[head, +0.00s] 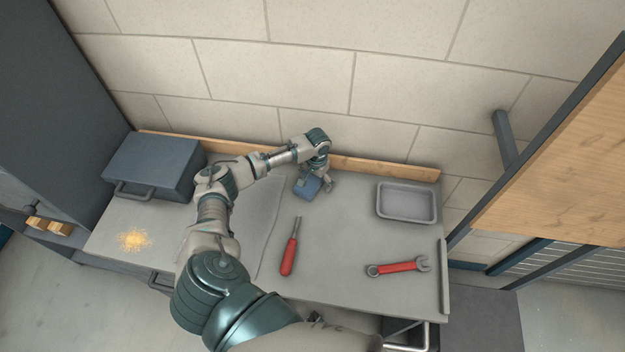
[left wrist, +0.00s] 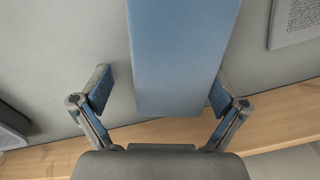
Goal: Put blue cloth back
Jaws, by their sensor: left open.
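The blue cloth (head: 308,188) looks like a flat folded block and is on the grey bench top near the back edge. My left gripper (head: 322,182) is over it, pointing down, and partly covers it in the head view. In the left wrist view the blue cloth (left wrist: 182,60) lies between the two spread fingers of the left gripper (left wrist: 160,92). There is a gap between each finger and the cloth, wider on the left side of that view. My right gripper does not show.
The bench (head: 345,270) holds a red-handled screwdriver (head: 290,252), a red wrench (head: 398,267), a grey tray (head: 406,217), a dark toolbox (head: 155,165) and a heap of yellow crumbs (head: 134,240). A wooden strip (head: 385,167) runs along the back by the block wall.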

